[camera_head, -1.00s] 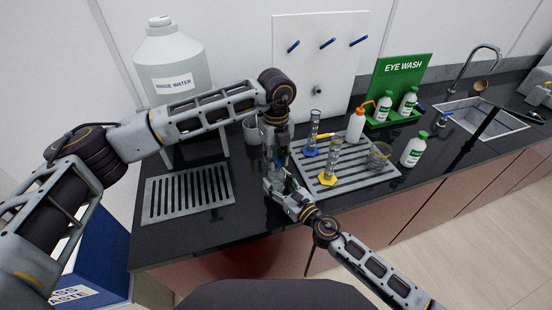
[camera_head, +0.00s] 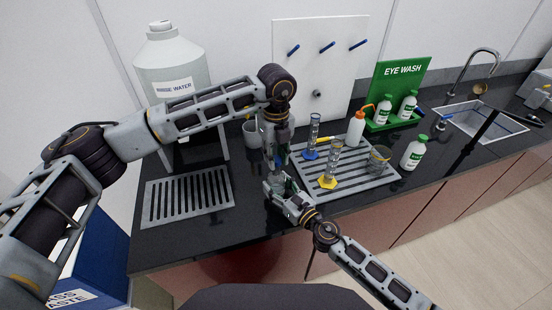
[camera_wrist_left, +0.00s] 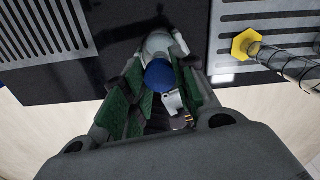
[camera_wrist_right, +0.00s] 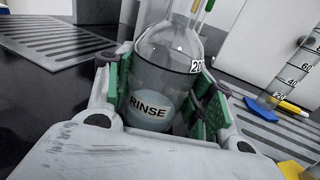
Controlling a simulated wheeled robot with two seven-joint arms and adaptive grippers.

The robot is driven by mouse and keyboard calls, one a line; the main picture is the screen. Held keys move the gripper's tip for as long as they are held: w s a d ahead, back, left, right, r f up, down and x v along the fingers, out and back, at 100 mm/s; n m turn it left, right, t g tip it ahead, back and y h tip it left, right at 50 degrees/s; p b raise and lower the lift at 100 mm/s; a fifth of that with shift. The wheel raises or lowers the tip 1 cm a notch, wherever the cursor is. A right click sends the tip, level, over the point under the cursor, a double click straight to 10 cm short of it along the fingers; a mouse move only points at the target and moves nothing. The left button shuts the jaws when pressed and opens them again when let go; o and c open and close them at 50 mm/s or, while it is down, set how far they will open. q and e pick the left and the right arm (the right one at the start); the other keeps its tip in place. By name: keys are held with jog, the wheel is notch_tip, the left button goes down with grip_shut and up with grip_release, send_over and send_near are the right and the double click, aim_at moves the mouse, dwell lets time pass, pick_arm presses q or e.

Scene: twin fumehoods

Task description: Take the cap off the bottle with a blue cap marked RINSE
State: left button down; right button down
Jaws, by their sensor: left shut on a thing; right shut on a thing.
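The RINSE bottle (camera_wrist_right: 160,85) is clear, with a white RINSE label (camera_wrist_right: 149,107), and stands between the green pads of my right gripper (camera_head: 277,186), which is shut on it. My left gripper (camera_head: 276,163) is directly above, pointing down. In the left wrist view its green pads are shut on the blue cap (camera_wrist_left: 159,77), with the bottle (camera_wrist_left: 158,43) just beyond. The bottle's top is cropped in the right wrist view, so I cannot tell whether the cap touches the neck. In the head view the grippers mostly hide both.
A slatted grey tray (camera_head: 374,183) at right holds a yellow-based cylinder (camera_head: 329,180), a blue-based cylinder (camera_head: 311,152) and an orange-tipped wash bottle (camera_head: 356,128). Another slatted tray (camera_head: 150,218) lies left. A RINSE WATER jug (camera_head: 185,65) stands behind my left arm.

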aim_at(282, 190)
pick_arm(q)
jog(key=shift+r, duration=1.4)
pick_arm(e)
jog(key=shift+c, duration=2.4)
grip_release()
jog(key=shift+s+d, duration=0.1)
jog(key=shift+v, duration=1.4)
jog(key=shift+s+d, duration=0.3)
jog(key=shift+s, duration=0.3)
jog(key=shift+v, duration=3.85)
